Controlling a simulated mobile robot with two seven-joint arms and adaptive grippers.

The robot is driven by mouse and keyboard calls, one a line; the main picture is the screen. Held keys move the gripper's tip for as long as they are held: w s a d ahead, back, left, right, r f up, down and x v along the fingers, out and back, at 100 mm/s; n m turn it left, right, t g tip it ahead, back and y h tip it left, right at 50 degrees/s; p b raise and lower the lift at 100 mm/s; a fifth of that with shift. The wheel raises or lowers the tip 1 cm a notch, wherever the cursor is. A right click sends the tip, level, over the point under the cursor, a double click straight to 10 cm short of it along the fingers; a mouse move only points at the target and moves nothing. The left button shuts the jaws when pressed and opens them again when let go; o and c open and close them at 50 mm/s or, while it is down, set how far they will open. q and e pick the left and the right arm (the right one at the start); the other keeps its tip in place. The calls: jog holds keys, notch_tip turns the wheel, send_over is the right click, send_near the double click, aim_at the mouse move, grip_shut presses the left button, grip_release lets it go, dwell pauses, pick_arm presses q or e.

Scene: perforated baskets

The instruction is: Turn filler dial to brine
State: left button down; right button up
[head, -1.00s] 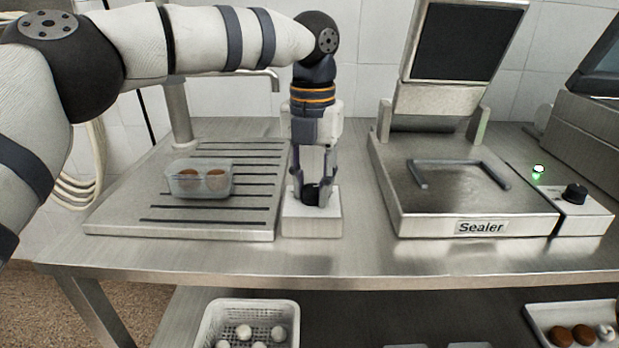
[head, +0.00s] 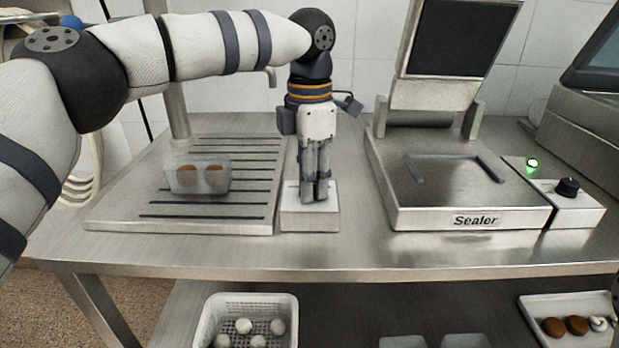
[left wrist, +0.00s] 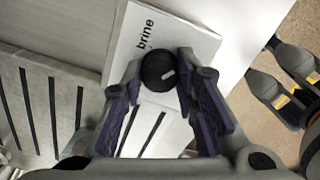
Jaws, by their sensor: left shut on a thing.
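The filler dial (left wrist: 158,70) is a round black knob with a short white mark, on a white box (head: 310,220) at the front of the table. The word "brine" is printed on the box near the knob in the left wrist view. The white mark points away from that word, toward the right finger. My left gripper (head: 316,196) points straight down over the box and is shut on the dial, with a finger on each side.
A clear tub (head: 197,177) with two brown items stands on the slotted drain plate (head: 255,222) to the left. The sealer (head: 400,215), its lid raised, stands to the right with a black knob (head: 567,187) and green light. A white perforated basket (head: 204,330) sits below.

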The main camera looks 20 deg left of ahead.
pick_arm(q)
jog(key=shift+m, duration=1)
jog(key=c, duration=1.2)
grip_release()
jog(key=shift+c, duration=0.2)
notch_tip(320, 180, up, 12)
